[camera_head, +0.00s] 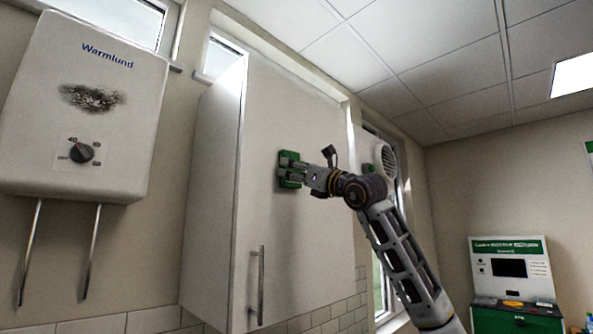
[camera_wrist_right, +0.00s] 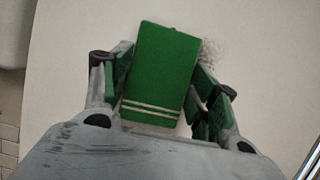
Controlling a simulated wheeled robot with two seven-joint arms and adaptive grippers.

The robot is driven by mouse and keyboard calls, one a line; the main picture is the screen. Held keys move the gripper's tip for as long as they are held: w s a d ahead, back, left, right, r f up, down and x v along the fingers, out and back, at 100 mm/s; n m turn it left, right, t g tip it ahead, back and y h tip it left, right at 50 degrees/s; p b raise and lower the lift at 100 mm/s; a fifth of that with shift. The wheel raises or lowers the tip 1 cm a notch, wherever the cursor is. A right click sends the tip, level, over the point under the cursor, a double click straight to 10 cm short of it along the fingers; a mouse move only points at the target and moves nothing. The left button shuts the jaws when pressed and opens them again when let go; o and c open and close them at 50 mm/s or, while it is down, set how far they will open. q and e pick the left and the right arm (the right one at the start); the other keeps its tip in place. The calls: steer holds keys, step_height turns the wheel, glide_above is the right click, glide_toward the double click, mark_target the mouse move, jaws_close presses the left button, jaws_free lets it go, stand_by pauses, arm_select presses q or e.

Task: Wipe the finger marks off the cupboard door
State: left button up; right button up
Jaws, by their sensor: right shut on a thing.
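The white cupboard door (camera_head: 290,110) hangs on the wall in the middle of the head view, with a vertical bar handle (camera_head: 260,285) low on its left side. My right gripper (camera_head: 291,170) is shut on a green wiping block (camera_wrist_right: 161,73) with pale stripes near its lower edge. The block is at the door's face, apparently against it. In the right wrist view a patch of brownish speckled finger marks (camera_wrist_right: 210,55) shows on the door just right of the block. The block may hide part of it. My left gripper is not in view.
A white Warmlund water heater (camera_head: 115,130) with a dark smudge and a knob hangs left of the cupboard, with two pipes below. A window (camera_head: 378,275) and round white vent (camera_head: 386,165) are to the right.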

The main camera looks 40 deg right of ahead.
steer(key=shift+d, duration=0.1)
steer(key=shift+w+d, duration=0.1)
steer(key=shift+d, duration=1.65)
steer(key=shift+p, duration=0.3)
steer(key=shift+w+d+p, duration=0.15)
steer(key=shift+d+p, duration=0.1)
steer(key=shift+d, duration=0.65)
steer(key=shift+w+d+p, duration=0.1)
steer(key=shift+d+p, duration=0.1)
steer(key=shift+d, duration=0.7)
steer(key=shift+a, duration=0.25)
steer(key=shift+s+a, duration=0.15)
steer(key=shift+a, duration=1.45)
